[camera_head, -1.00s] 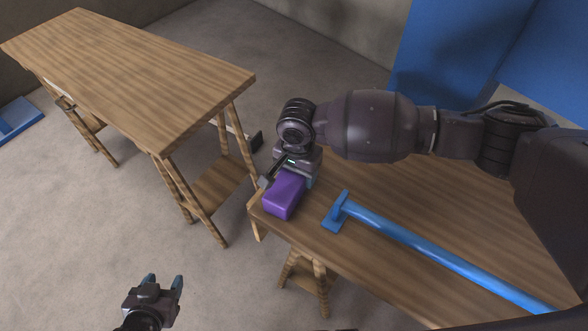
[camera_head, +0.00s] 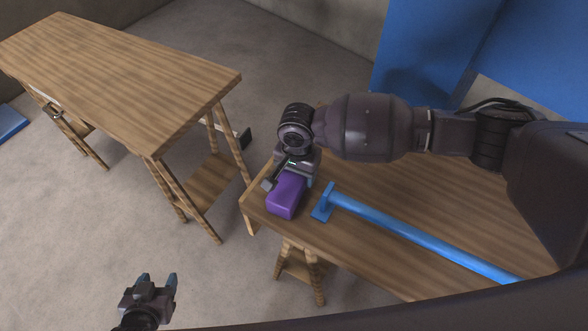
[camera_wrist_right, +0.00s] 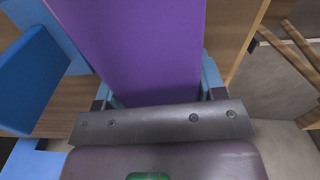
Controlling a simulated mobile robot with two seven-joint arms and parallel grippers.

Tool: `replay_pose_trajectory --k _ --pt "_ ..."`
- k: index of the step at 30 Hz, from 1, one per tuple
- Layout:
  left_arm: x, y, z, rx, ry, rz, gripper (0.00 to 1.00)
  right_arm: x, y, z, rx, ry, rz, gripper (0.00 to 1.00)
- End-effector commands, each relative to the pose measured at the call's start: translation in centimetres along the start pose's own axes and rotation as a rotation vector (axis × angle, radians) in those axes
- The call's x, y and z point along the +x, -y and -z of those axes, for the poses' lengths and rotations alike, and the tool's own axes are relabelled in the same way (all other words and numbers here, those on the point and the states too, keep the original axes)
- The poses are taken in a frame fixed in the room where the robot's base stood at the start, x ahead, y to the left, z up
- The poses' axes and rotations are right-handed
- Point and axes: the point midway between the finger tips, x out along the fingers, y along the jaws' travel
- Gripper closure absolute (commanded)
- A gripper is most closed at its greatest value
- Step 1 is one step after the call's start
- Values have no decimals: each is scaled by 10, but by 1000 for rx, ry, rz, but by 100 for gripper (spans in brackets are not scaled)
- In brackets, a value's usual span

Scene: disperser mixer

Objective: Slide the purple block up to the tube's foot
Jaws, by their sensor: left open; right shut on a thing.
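The purple block (camera_head: 287,195) lies on the wooden table near its left corner. My right gripper (camera_head: 292,177) is shut on it from behind; in the right wrist view the block (camera_wrist_right: 135,45) fills the space between the two blue fingers. The blue tube (camera_head: 415,232) lies along the table to the right, and its flat foot (camera_head: 323,203) is at its left end. A narrow strip of table shows between the block and the foot in the head view. My left gripper (camera_head: 156,280) is open and empty, low over the floor at the left.
The wooden table (camera_head: 390,277) has its front and left edges close to the block. A second wooden table (camera_head: 120,75) stands at the left, across a gap of floor. Blue panels (camera_head: 430,45) stand at the back.

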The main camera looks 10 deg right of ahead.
Motion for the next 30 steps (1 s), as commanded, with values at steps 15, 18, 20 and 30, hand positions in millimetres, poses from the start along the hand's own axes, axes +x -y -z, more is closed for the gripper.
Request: replay_pose_trajectory --k 15,18,20,30 --pt "-7 2 16 -1 -14 2 45 -2 -17 -1 1 -2 0 67" --pt "-8 2 21 0 -20 2 45 -2 -20 -1 1 -1 0 67" --pt "-8 2 24 0 -24 2 45 -1 -22 -1 1 0 0 67" --pt "-12 3 36 -1 -36 2 45 -2 -31 -2 1 0 0 67"
